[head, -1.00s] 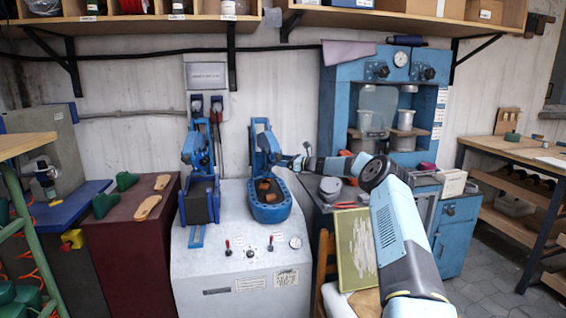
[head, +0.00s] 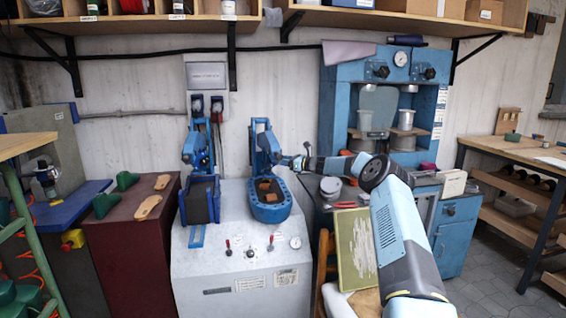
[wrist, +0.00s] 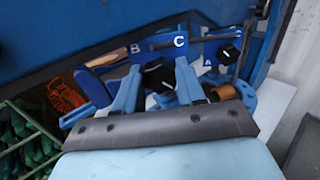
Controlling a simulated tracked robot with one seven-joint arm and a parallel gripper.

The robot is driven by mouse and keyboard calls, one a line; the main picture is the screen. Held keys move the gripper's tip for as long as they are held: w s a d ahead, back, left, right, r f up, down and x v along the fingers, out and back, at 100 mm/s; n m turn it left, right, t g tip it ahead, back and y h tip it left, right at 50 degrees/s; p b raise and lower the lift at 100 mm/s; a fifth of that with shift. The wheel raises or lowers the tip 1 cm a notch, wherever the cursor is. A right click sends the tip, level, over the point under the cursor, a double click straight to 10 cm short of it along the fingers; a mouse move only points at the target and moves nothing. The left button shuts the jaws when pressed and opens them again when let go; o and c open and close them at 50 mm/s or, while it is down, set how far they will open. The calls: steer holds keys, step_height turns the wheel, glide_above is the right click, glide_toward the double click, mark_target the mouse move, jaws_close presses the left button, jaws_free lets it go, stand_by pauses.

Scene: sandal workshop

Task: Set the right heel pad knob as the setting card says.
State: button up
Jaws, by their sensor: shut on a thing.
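In the wrist view my gripper (wrist: 158,76) has its two blue fingers around a black knob (wrist: 156,80) and is shut on it. Behind it is a blue dial plate (wrist: 158,46) with white letters; B and C can be read. A second black knob (wrist: 229,54) with a white mark sits to the right, by another lettered plate where an A shows. In the head view my gripper (head: 291,161) is at the right side of the right blue heel press (head: 269,209).
The left blue press (head: 201,202) stands on the same grey cabinet (head: 240,265), with red-handled levers and a gauge on its front. A blue machine (head: 345,105) and a cluttered bench stand behind my arm. A green-yellow board (head: 356,245) leans below.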

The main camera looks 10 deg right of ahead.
steer(key=shift+d+m, duration=0.15)
steer(key=shift+m, duration=0.15)
steer(key=o, duration=1)
steer(key=shift+o, duration=0.2)
steer(key=v, duration=1.3)
steer(key=shift+s+d, duration=0.2)
steer(key=shift+s, duration=0.05)
steer(key=shift+f, duration=0.15)
